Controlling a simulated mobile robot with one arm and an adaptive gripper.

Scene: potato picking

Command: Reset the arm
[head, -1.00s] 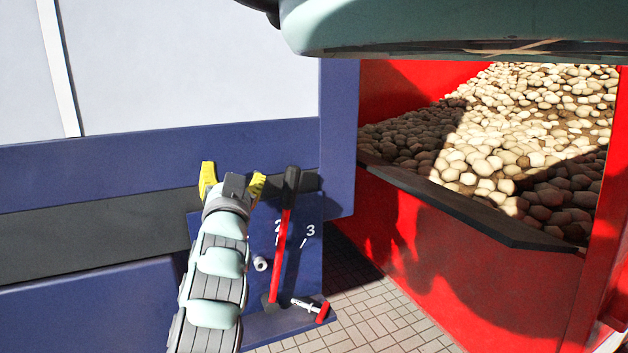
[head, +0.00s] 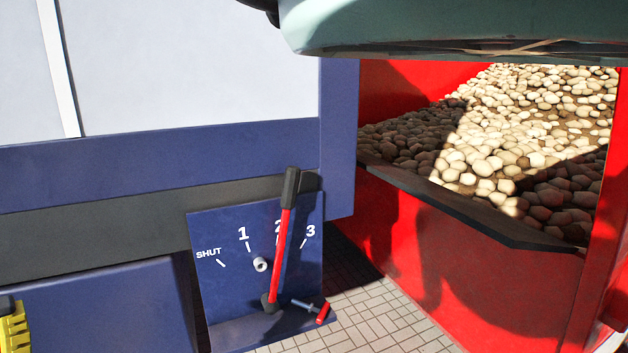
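My gripper (head: 14,330) shows only in part, as yellow finger pieces at the lower left edge of the head view. The rest of it and my arm are out of frame, so its opening cannot be judged. It is well to the left of the red lever (head: 281,245), apart from it. The lever has a black handle and stands nearly upright, leaning slightly right, near the mark 2 on the blue dial panel (head: 225,290). The panel is marked SHUT, 1, 2 and 3.
A red bin (head: 440,265) full of potatoes (head: 490,160) stands at the right, with a dark lip along its front. A small red-ended handle (head: 322,313) sticks out at the panel's lower right. Paved floor (head: 385,320) lies between panel and bin.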

